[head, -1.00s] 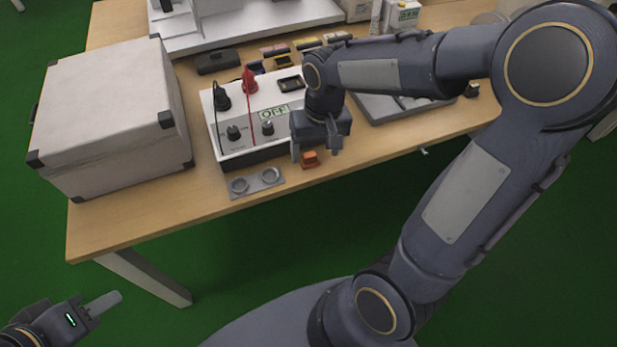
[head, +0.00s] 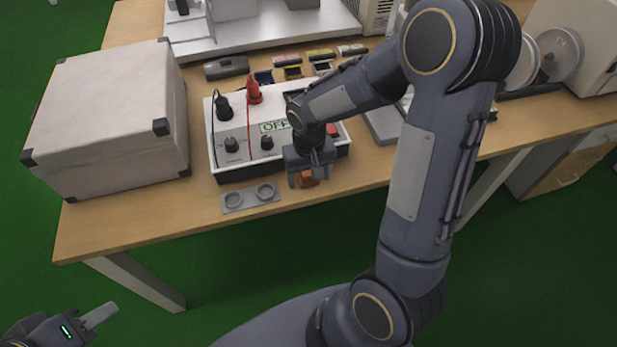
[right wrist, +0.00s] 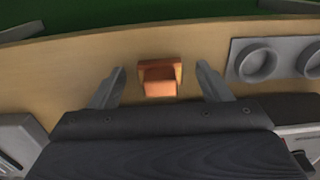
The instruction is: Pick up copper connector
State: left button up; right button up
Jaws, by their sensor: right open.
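The copper connector (head: 308,179) is a small orange-brown block on the table near its front edge, partly hidden behind my right gripper in the head view. My right gripper (head: 305,180) is above it, pointing down. In the right wrist view the connector (right wrist: 159,77) lies between the two spread fingers of the right gripper (right wrist: 160,82), with a gap on each side. My left gripper (head: 100,318) is at the lower left of the head view, away from the table; whether its jaws are open cannot be told.
A white control box (head: 228,155) with knobs and an OFF display stands just behind the connector. A grey two-cup holder (head: 249,197) lies to its left. A large white case (head: 105,115) fills the table's left end. Small coloured parts (head: 292,72) lie behind the control box.

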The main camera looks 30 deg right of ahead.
jog(key=c, duration=1.1)
jog(key=shift+r, duration=0.15)
